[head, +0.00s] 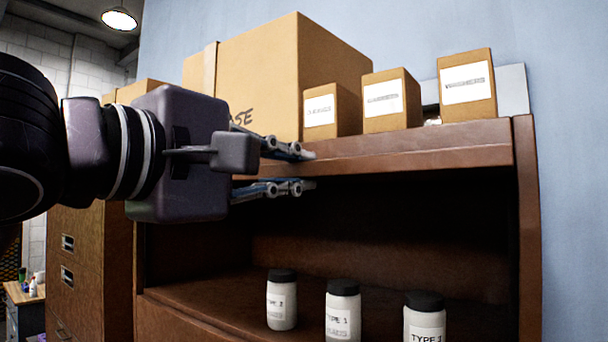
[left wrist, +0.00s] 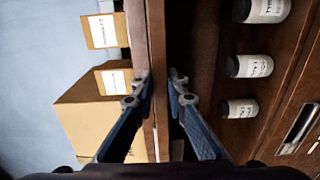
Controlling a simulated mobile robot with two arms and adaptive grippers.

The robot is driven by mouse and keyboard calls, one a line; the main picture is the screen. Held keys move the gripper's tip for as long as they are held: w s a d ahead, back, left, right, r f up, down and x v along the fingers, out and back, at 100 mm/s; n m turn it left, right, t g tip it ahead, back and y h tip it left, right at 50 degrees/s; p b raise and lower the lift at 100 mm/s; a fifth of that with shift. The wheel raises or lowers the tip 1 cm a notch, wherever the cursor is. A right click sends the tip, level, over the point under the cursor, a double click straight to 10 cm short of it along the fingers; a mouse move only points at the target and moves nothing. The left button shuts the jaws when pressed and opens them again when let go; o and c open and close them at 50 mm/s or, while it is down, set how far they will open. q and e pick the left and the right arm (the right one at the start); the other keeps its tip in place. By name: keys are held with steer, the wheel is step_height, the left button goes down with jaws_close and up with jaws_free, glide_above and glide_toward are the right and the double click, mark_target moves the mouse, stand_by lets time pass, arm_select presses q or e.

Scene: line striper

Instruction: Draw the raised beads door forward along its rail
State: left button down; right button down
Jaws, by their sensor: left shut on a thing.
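The raised beads door (head: 425,160) shows as a brown horizontal front edge along the top of the open brown cabinet (head: 527,230). I cannot clearly tell where the door ends and the cabinet top begins. My left gripper (head: 308,170) comes in from the left, with one finger above this edge and one below. In the left wrist view, the gripper (left wrist: 163,85) is shut on the door edge (left wrist: 158,40), which runs between the fingertips. The rail is hidden. My right gripper is not in view.
Three white jars with dark lids (head: 343,312) stand on the shelf below. A large cardboard box (head: 330,75) and three small labelled boxes (head: 467,85) stand on the cabinet top. A brown drawer cabinet (head: 85,270) is at left. The space under the door is open.

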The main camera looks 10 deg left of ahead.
arm_select(q)
steer(key=shift+b+v, duration=0.45)
steer(key=shift+v, duration=2.3)
steer(key=shift+s+r, duration=0.1)
steer(key=shift+r, duration=0.05)
steer(key=v, duration=0.7)
steer(key=shift+a, duration=0.1)
